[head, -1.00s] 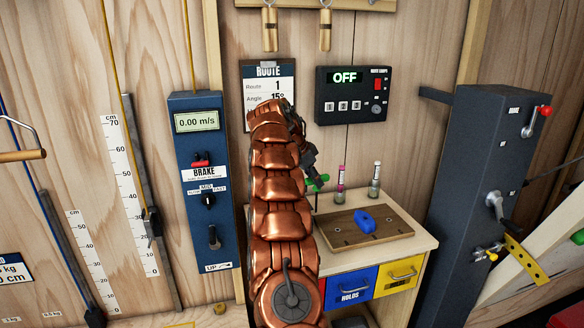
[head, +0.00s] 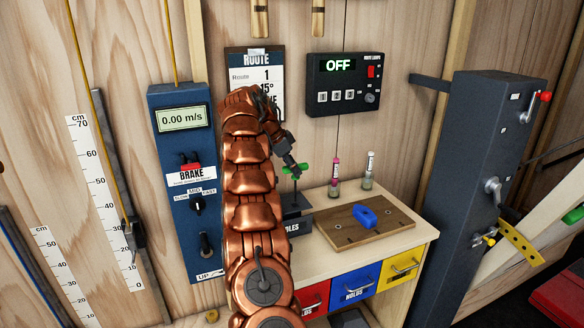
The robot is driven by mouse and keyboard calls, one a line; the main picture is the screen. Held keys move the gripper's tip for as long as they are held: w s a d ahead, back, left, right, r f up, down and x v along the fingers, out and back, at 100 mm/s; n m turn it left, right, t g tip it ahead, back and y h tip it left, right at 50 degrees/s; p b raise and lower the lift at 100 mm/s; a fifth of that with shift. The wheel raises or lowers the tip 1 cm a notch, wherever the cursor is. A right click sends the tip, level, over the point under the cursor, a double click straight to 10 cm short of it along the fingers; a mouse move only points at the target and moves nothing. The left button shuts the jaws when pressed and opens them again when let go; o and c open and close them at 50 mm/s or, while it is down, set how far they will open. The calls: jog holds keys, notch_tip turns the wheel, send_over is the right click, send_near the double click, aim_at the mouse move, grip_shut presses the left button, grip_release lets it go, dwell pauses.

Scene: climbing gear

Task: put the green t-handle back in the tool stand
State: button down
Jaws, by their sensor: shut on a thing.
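The green t-handle (head: 301,169) is held upright at the tip of my gripper (head: 291,163), with its thin dark shaft pointing down. My gripper is shut on its green grip. The dark tool stand (head: 296,208) is on the bench directly below, partly hidden behind my arm. The shaft's lower end is close above or at the stand; I cannot tell whether it is in a hole.
A wooden board (head: 388,229) with a blue hold (head: 364,215) lies on the bench (head: 416,238), right of the stand. Two small bottles (head: 335,178) (head: 368,170) stand behind it. A control box (head: 345,84) reading OFF hangs on the wall.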

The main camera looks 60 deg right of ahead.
notch_tip(320, 180, down, 10)
jog(key=b, duration=0.7)
dwell(0.4)
jog(key=c, duration=0.9)
grip_release()
jog(key=shift+v, duration=2.5)
jog(key=w+a, duration=0.2)
jog(key=a, duration=0.1)
jog(key=w+a, duration=0.2)
jog(key=a, duration=0.1)
jog(key=w+a, duration=0.2)
jog(key=a, duration=0.2)
jog(key=shift+w, duration=0.35)
